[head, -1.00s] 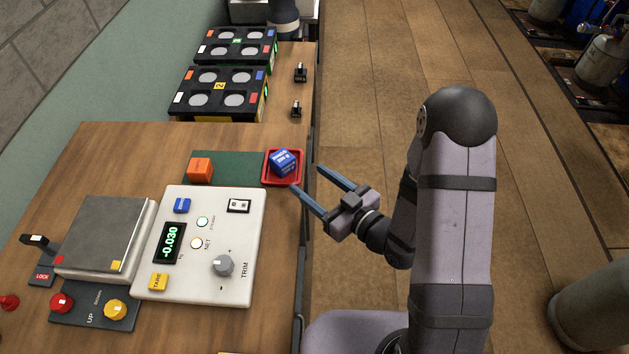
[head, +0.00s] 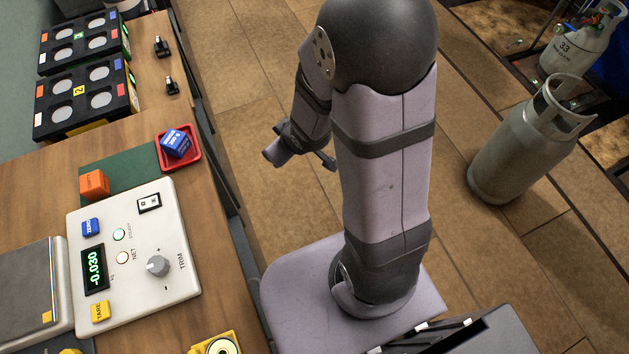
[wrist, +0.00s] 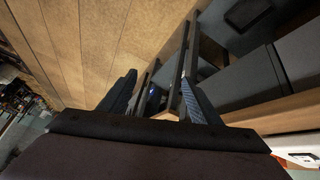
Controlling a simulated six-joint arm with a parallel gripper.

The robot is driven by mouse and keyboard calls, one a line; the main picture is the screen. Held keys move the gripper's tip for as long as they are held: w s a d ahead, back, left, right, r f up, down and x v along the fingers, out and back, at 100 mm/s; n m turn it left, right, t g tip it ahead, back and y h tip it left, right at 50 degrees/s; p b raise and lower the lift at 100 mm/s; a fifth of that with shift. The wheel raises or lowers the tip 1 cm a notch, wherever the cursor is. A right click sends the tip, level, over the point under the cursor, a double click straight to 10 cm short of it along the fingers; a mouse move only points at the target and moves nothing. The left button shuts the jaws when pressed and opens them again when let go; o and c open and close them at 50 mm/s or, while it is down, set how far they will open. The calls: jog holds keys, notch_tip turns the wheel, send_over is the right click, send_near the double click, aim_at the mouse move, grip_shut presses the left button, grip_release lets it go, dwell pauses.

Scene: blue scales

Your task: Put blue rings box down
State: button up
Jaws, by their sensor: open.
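The blue rings box (head: 177,143) sits slightly askew in the small red tray (head: 194,158) at the table's right edge, in the head view. Pale lettering shows on its faces. My gripper is beyond the table edge, to the right of the tray and apart from the box. The arm partly hides it in the head view. In the wrist view my gripper (wrist: 153,92) is open, its two fingers apart with nothing held between them.
An orange block (head: 94,184) stands on the green mat (head: 122,172). The white scale panel (head: 135,285) reads -0.030. Black racks (head: 85,97) stand at the back left. A grey gas cylinder (head: 510,155) stands on the floor at right.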

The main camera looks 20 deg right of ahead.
jog(key=s+d+r+m+g, duration=0.1)
jog(key=s+r+m+g, duration=0.1)
jog(key=s, duration=0.6)
jog(key=s+r+m+g+h, duration=0.1)
jog(key=s+r+m+g, duration=0.1)
jog(key=s, duration=0.5)
jog(key=r+g, duration=0.1)
jog(key=g, duration=0.1)
jog(key=shift+s+d+m+g, duration=0.3)
jog(key=shift+s+d, duration=0.05)
jog(key=shift+d, duration=0.05)
